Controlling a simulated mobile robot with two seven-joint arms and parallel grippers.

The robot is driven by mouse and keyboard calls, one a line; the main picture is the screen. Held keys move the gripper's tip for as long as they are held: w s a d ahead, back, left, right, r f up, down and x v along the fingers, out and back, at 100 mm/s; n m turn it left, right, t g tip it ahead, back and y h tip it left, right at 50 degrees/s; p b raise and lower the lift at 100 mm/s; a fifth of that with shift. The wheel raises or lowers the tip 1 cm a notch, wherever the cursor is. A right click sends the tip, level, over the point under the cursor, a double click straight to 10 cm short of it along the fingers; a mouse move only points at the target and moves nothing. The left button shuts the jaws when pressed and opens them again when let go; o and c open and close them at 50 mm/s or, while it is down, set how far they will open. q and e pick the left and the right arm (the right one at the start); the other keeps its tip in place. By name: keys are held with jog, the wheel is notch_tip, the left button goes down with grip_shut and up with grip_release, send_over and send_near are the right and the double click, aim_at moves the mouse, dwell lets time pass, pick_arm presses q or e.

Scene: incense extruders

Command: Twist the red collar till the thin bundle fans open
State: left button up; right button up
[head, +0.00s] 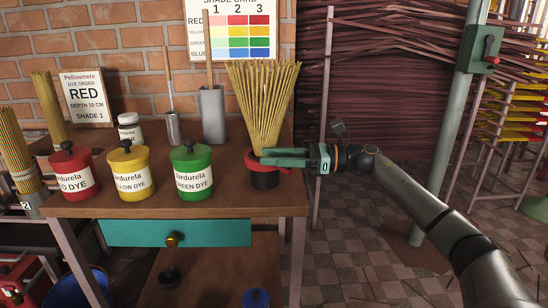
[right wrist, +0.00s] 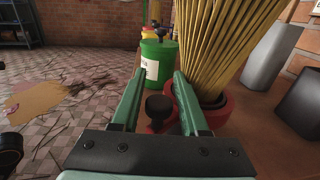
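A bundle of yellow sticks (head: 262,100) stands upright in the red collar (head: 250,163) at the table's right end. It is narrow at the collar and spreads wide at the top. The collar sits around a dark base (head: 265,181). My right gripper (head: 264,157) reaches in from the right at collar height. In the right wrist view the bundle (right wrist: 222,45) rises from the red collar (right wrist: 219,116), beside the right finger. A black knob (right wrist: 158,107) shows between the parted fingers (right wrist: 162,76); contact with it is not clear. My left gripper is out of view.
Red (head: 75,172), yellow (head: 130,172) and green (head: 191,171) dye jars stand left of the collar. A grey holder (head: 212,115) and metal cup (head: 173,128) stand behind. Two other stick bundles (head: 48,110) (head: 17,150) stand at far left. A pole (head: 458,110) rises at right.

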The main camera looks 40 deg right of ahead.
jog(key=shift+f, duration=0.1)
jog(key=shift+s+d, duration=0.25)
jog(key=shift+d, duration=0.05)
jog(key=v, duration=1.1)
jog(key=shift+s+d+p, duration=0.25)
jog(key=shift+d+p, duration=0.05)
jog(key=shift+p, duration=0.1)
